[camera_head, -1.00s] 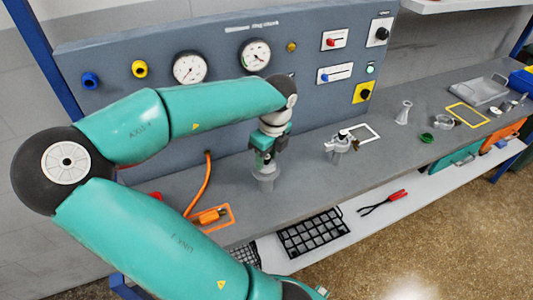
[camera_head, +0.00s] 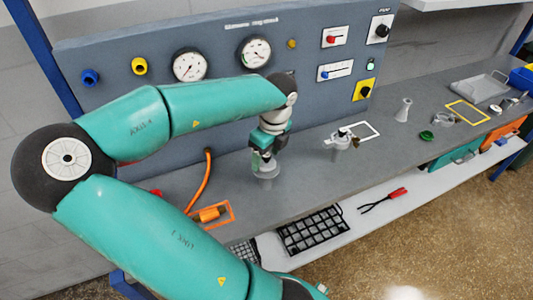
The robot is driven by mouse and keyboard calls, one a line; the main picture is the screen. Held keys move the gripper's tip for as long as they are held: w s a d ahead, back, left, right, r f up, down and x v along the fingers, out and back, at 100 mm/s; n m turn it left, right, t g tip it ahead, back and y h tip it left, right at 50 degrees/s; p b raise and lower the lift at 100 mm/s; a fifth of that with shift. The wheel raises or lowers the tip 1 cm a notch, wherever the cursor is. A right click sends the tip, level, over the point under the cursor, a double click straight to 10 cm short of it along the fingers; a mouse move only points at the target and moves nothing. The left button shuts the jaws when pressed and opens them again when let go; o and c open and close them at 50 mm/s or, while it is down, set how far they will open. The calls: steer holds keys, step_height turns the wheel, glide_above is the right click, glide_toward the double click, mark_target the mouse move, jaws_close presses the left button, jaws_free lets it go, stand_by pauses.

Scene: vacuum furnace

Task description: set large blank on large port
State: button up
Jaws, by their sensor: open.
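My gripper (camera_head: 263,162) points straight down over a short grey upright port (camera_head: 266,183) on the bench, which looks like the large port. Its jaws are open, with the fingertips right at the port's top. A grey round rim shows there between and below the fingers. I cannot tell the large blank from the port's own flange, as the fingers cover part of it. A second grey port (camera_head: 341,153) stands to the right, with a clamp-like metal piece with a brass-coloured part on its top.
An orange hose (camera_head: 199,185) and orange connector (camera_head: 208,214) lie to the left. A white outline (camera_head: 369,130), grey cone-shaped piece (camera_head: 403,110), green ring (camera_head: 426,135), yellow outline (camera_head: 467,113) and grey tray (camera_head: 480,90) are to the right. The gauge panel (camera_head: 220,90) stands close behind.

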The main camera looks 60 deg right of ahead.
steer(key=shift+r, duration=0.1)
step_height(320, 180, up, 14)
steer(key=s, duration=0.1)
steer(key=shift+s+d+f, duration=0.25)
steer(key=shift+s+d, duration=0.05)
steer(key=shift+s, duration=0.1)
stand_by(0.5)
